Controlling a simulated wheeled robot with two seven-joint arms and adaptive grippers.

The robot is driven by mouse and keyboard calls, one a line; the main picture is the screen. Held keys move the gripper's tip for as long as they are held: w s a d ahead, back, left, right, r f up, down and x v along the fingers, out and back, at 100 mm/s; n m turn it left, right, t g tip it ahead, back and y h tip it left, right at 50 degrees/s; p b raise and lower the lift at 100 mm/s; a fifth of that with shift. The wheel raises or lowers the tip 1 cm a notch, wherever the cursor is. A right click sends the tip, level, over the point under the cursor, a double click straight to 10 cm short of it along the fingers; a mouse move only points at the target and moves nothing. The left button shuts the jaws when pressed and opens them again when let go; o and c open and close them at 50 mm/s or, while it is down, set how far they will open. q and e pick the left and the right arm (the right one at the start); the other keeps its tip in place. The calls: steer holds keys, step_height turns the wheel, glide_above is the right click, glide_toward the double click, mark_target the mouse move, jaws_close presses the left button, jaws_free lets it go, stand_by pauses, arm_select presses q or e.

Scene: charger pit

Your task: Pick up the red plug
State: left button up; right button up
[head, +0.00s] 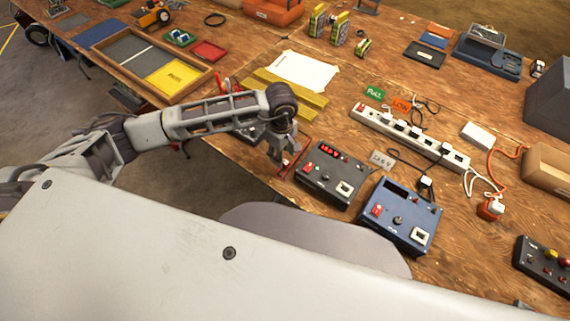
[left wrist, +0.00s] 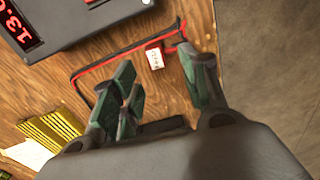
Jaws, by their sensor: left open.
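A small red plug with a pale face (left wrist: 154,58) lies on the wooden table in the left wrist view, beside a red and black cable (left wrist: 108,62). It lies beyond the gap between my left gripper's fingers, apart from them. In the head view a small bit of red shows by the fingers, too small to make out. My left gripper (left wrist: 163,82) is open and empty, its green-padded fingers spread; in the head view it hangs above the table edge (head: 282,158), left of the dark charger box. My right gripper does not show.
A dark charger box with a red display (head: 330,173) stands right of the gripper, with a blue box (head: 400,215) beside it. A white power strip (head: 410,138) and an orange-red plug (head: 490,209) lie further right. Yellow strips (head: 285,93) lie behind the arm.

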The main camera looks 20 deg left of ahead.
mark_target(284, 160)
arm_select(q)
steer(key=shift+d+f+p, duration=0.15)
steer(key=shift+f, duration=1.05)
steer(key=shift+d+f+p, duration=0.1)
steer(key=shift+f+p, duration=0.05)
steer(key=shift+f, duration=1.05)
steer(key=shift+c, duration=0.2)
jaws_close()
